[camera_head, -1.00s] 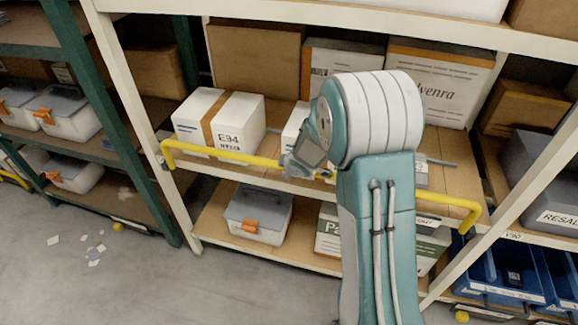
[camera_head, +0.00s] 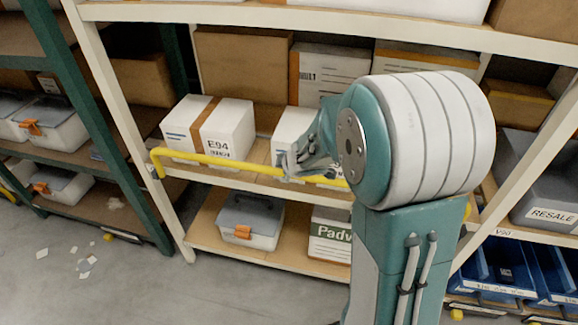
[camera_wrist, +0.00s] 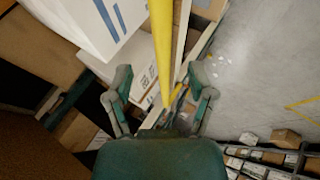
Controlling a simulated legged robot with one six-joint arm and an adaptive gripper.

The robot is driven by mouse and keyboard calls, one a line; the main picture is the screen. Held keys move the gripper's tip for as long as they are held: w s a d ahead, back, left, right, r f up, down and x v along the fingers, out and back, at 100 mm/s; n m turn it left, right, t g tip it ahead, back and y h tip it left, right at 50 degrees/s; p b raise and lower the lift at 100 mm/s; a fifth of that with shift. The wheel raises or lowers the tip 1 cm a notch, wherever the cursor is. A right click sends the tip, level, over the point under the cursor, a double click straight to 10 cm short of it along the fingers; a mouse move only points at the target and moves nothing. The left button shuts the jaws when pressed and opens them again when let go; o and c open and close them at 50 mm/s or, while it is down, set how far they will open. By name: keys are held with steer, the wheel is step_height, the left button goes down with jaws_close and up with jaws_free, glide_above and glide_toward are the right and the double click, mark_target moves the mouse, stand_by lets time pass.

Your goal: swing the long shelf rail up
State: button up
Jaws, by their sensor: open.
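The long yellow shelf rail (camera_head: 215,161) runs across the front of the middle shelf, level with the board edge, with its left end bent back to the rack post. Its right part is mostly hidden behind my arm. My gripper (camera_head: 292,164) is at the middle stretch of the rail, partly hidden by my own wrist. In the wrist view the rail (camera_wrist: 163,40) passes between the two spread fingers of my gripper (camera_wrist: 163,82). The fingers stand apart on either side of it; I cannot tell whether either touches it.
A white box marked E94 (camera_head: 209,130) and more cartons stand on the middle shelf behind the rail. A grey lidded bin (camera_head: 249,222) sits on the lower shelf. Blue bins (camera_head: 505,272) stand at lower right. The floor (camera_head: 150,290) in front is mostly clear, with paper scraps at left.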

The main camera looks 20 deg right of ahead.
steer(key=shift+v, duration=1.3)
steer(key=shift+r, duration=0.1)
